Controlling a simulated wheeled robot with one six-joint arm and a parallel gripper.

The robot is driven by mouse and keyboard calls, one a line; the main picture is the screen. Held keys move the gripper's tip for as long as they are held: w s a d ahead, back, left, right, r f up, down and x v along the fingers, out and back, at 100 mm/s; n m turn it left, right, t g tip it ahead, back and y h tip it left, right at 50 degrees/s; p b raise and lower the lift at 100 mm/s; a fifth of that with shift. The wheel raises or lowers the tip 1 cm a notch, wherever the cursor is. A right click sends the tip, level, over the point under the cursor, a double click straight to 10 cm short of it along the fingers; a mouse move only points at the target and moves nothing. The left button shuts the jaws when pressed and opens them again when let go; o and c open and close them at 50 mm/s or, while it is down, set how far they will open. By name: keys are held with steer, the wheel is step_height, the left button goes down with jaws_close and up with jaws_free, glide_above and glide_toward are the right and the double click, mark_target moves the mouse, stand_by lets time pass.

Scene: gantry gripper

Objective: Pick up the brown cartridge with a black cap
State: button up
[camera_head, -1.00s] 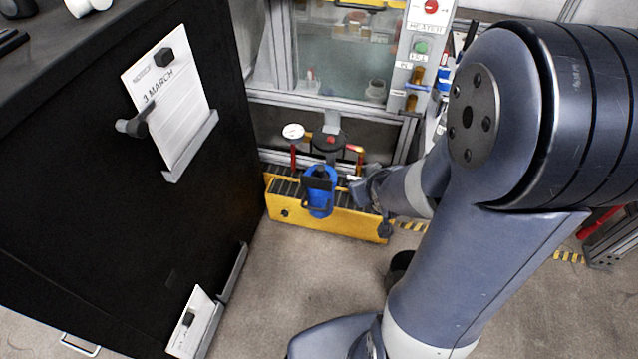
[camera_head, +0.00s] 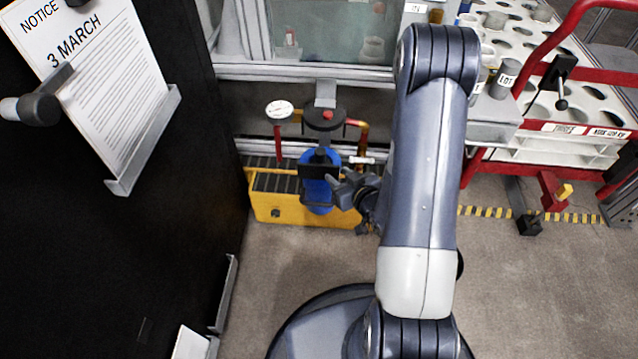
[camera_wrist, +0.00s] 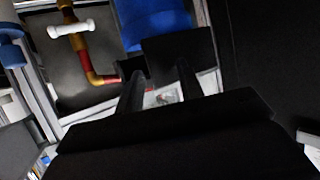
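A small brown item (camera_head: 435,15) shows at the top edge of the head view, on the panel right of the glass front. It is cut off, and I cannot tell whether it is the brown cartridge or has a black cap. My gripper (camera_head: 335,183) is low, right in front of the blue canister, and partly hidden by my arm. In the wrist view my gripper (camera_wrist: 158,78) has its two black fingers apart with nothing visible between them. I cannot tell whether it touches the canister. No cartridge is seen in the wrist view.
The blue canister (camera_head: 318,190) hangs under red pipes and a gauge (camera_head: 280,110), before a yellow box (camera_head: 285,207). A black cabinet (camera_head: 130,230) with a notice stands left. A red-framed rack (camera_head: 590,150) stands right. Floor (camera_head: 530,290) is clear at the lower right.

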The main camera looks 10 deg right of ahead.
mark_target(322, 162)
steer(key=b+x, duration=0.2)
steer(key=x, duration=0.7)
steer(key=shift+f, duration=0.2)
steer(key=shift+c, duration=0.3)
jaws_close()
steer(key=shift+r, duration=0.1)
